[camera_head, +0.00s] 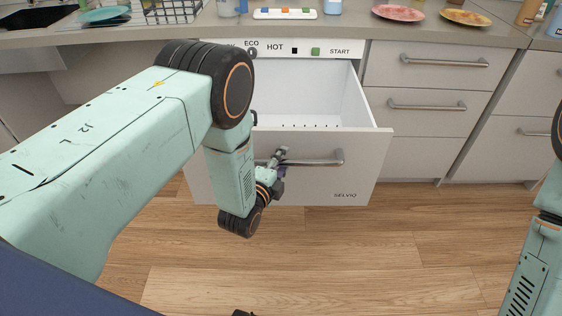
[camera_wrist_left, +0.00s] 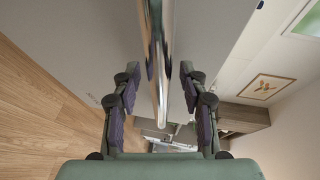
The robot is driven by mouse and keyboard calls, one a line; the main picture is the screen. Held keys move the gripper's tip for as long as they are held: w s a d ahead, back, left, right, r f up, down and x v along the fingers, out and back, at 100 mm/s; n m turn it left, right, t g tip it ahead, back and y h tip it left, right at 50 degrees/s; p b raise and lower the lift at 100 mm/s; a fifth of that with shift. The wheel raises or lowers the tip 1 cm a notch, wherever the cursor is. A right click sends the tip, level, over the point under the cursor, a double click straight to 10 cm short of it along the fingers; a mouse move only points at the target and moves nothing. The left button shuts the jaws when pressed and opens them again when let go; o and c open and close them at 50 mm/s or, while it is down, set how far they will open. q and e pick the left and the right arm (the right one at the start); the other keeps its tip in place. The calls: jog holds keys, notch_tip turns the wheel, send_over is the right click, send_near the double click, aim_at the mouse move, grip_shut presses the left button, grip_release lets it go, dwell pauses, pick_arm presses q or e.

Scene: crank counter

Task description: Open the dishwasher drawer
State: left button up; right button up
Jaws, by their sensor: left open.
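The dishwasher drawer (camera_head: 352,178) stands pulled out from under the counter, and its white inside shows. Its front carries a metal bar handle (camera_head: 318,163) and the word SELVIQ. My left gripper (camera_head: 281,156) is at the left part of the handle, partly hidden by my own arm. In the left wrist view the bar handle (camera_wrist_left: 157,50) runs between the two open fingers of my left gripper (camera_wrist_left: 160,92), with a gap on either side. My right arm shows at the right edge of the head view, but its gripper is out of the picture.
A control strip (camera_head: 300,49) with ECO, HOT and START lies above the drawer. Closed drawers (camera_head: 426,103) stand to the right. Plates (camera_head: 398,12), a dish rack (camera_head: 172,11) and cups are on the counter (camera_head: 375,25). The wooden floor (camera_head: 340,255) in front is clear.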

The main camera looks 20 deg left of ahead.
pick_arm(q)
jog(key=v, duration=1.2)
dwell(0.4)
jog(key=s+a+f+n+g+y, duration=0.1)
jog(key=s+a+f+n+g, duration=0.1)
jog(key=s+f+n+g, duration=0.75)
jog(key=s+a+f+n+g+y, duration=0.1)
jog(key=s+n+g, duration=0.5)
jog(key=s, duration=1.4)
jog(key=a+n, duration=0.1)
jog(key=n, duration=0.2)
jog(key=shift+a, duration=0.15)
